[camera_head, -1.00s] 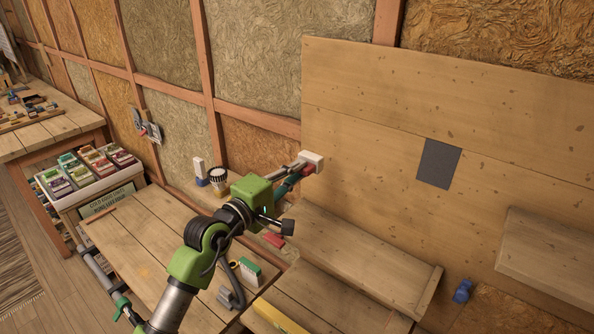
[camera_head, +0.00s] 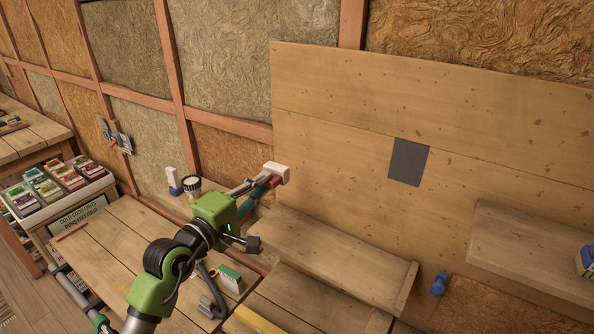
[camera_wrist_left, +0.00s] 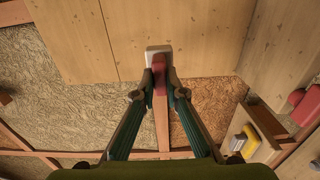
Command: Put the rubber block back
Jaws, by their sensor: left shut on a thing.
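My left gripper (camera_head: 266,182) is shut on a small white and red block (camera_head: 277,172), held up in front of the large plywood board near its left edge. In the left wrist view, the fingertips (camera_wrist_left: 160,82) grip the block's red part (camera_wrist_left: 160,72) from both sides, and its white part (camera_wrist_left: 158,50) sticks out beyond them. Whether it touches the board is unclear. I cannot tell for sure that this is the rubber block. A dark grey square (camera_head: 409,162) is on the board, right of the gripper. My right gripper is not in view.
A wooden ledge (camera_head: 335,250) runs below the board. A shelf (camera_head: 530,245) juts out at right, bearing a blue and white object (camera_head: 587,261). A blue item (camera_head: 439,284) is lower right. A green and white box (camera_head: 230,277) lies on the bench (camera_head: 110,255); seed packets stand at left.

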